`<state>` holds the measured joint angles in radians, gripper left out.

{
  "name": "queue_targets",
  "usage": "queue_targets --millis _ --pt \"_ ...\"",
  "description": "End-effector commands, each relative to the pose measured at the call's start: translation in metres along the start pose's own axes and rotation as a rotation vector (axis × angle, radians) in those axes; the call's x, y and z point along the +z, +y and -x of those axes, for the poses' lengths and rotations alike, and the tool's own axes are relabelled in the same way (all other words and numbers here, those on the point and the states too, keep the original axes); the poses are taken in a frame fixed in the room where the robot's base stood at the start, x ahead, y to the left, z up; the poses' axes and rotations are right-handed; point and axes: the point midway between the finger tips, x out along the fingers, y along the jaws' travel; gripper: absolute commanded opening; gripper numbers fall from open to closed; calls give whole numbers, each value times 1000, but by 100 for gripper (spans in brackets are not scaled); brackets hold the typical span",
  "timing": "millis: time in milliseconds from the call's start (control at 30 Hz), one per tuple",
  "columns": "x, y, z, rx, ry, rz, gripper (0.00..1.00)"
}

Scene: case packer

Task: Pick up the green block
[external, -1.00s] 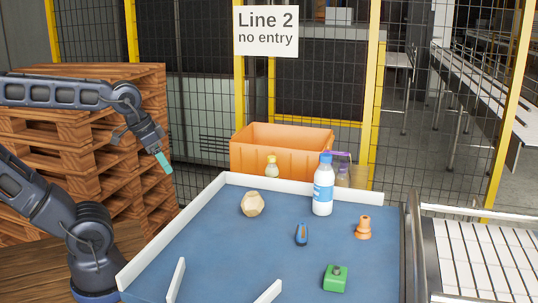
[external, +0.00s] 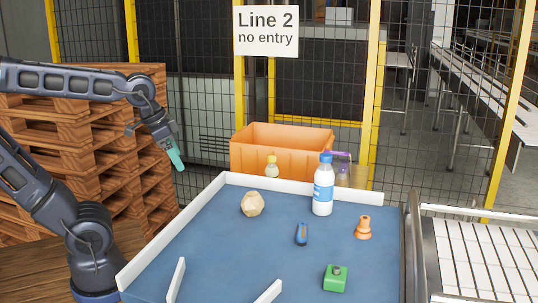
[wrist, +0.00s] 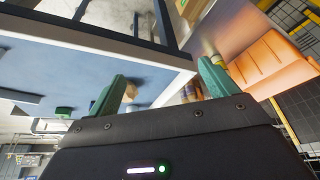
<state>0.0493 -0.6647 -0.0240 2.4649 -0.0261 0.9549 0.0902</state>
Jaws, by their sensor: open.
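The green block (external: 335,278) lies on the blue table near its front right, with a small dark knob on top. In the wrist view a small green thing at the left (wrist: 64,112) appears to be the same block. My gripper (external: 175,158) is in the air beyond the table's left edge, in front of the stacked pallets and far from the block. Its two green fingers (wrist: 162,88) are spread apart in the wrist view, with nothing held between them.
On the blue table (external: 235,255) are a wooden polyhedron (external: 252,204), a blue-and-black object (external: 301,234), an orange piece (external: 363,228) and a white bottle (external: 323,190). White rails (external: 160,235) edge the table. An orange crate (external: 280,155) stands behind; a conveyor (external: 480,260) is at right.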

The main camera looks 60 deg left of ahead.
Motion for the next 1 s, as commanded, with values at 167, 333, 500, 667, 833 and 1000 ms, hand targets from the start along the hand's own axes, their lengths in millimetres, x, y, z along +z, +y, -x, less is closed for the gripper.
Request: queue_targets --millis 167,333,500,667,833,1000 --pt "-54 36 -3 52 -18 -189 85" --pt "-101 78 -9 108 -26 -366 85" --pt "-142 128 -19 171 -31 -542 85" --pt "-175 181 -32 237 -31 -706 85" --pt "-203 244 -48 314 -27 -876 85" --pt "-222 311 -65 399 -15 -1041 85"
